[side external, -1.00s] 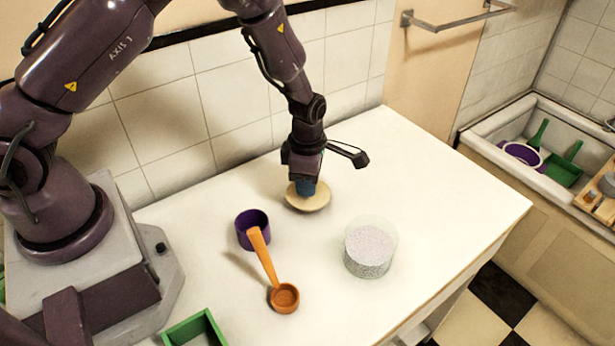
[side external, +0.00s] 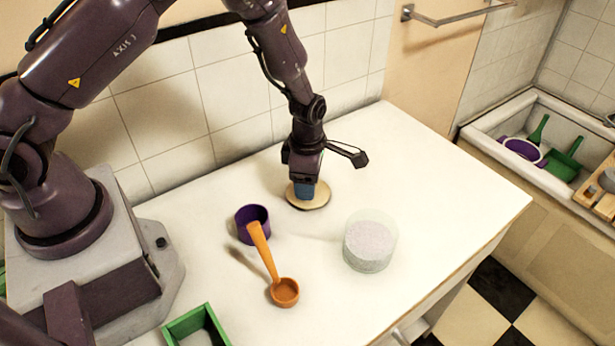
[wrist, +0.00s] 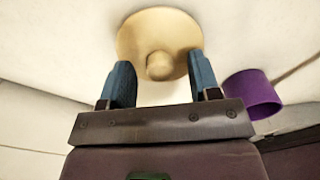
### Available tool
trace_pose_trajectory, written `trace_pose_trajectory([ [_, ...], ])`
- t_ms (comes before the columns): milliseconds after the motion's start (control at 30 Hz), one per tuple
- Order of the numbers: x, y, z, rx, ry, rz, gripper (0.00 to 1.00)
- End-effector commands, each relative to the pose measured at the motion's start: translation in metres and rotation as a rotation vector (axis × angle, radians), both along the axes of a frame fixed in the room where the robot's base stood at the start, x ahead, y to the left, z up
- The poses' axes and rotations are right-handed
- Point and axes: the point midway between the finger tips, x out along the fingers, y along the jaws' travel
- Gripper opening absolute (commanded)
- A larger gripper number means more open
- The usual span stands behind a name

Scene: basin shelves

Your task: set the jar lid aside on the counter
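The jar lid (side external: 318,202), a round pale wooden disc with a knob (wrist: 159,66), lies on the white counter (side external: 440,185) near the tiled wall. My gripper (side external: 304,196) is just over the lid, pointing down. In the wrist view its two blue fingers (wrist: 161,78) are spread wide, with the knob between them and a gap on each side. The clear jar (side external: 370,245) stands uncovered to the right and nearer the front, holding pale grainy stuff.
A purple cup (side external: 252,224) stands left of the lid, and also shows in the wrist view (wrist: 254,94). An orange scoop (side external: 265,256) leans by it. A green box (side external: 196,325) is at the front left. The counter's right part is clear. A basin (side external: 500,122) holds green and purple items.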

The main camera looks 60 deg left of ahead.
Motion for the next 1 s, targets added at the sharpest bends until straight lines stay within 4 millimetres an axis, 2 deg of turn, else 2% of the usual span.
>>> trace_pose_trajectory([
  [233,0.0,0.0,0.001,0.001,-0.001,0.0,0.56],
  [367,0.001,-0.001,0.011,0.001,-0.004,-0.001,0.56],
  [800,0.001,-0.001,0.101,-0.001,-0.005,-0.001,0.56],
  [1000,0.0,0.0,0.125,0.0,-0.001,-0.001,0.56],
])
